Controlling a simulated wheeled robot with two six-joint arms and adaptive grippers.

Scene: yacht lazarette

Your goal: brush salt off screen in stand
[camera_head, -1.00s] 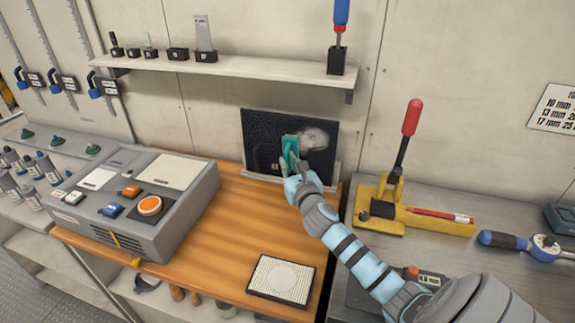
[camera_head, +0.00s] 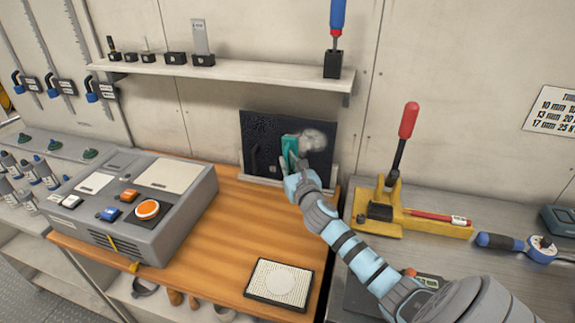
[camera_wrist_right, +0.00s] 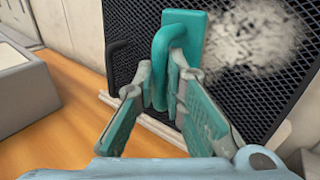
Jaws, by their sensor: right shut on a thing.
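The black mesh screen (camera_head: 262,130) stands upright in a pale stand (camera_head: 262,181) at the back of the wooden bench. A whitish salt patch (camera_head: 313,139) lies on its upper right part; it also shows in the right wrist view (camera_wrist_right: 245,42). My right gripper (camera_head: 291,168) is shut on the handle of a teal brush (camera_wrist_right: 186,36). The brush is held against or just in front of the screen, left of the salt patch; I cannot tell if it touches. A dark handle (camera_wrist_right: 122,70) is on the screen's left part. My left gripper is not in view.
A grey console (camera_head: 140,205) with buttons stands left on the wooden bench (camera_head: 215,255). A framed pale mesh panel (camera_head: 280,283) lies at the front. A yellow press with a red-handled lever (camera_head: 405,120) stands right. A shelf (camera_head: 230,72) hangs above the screen.

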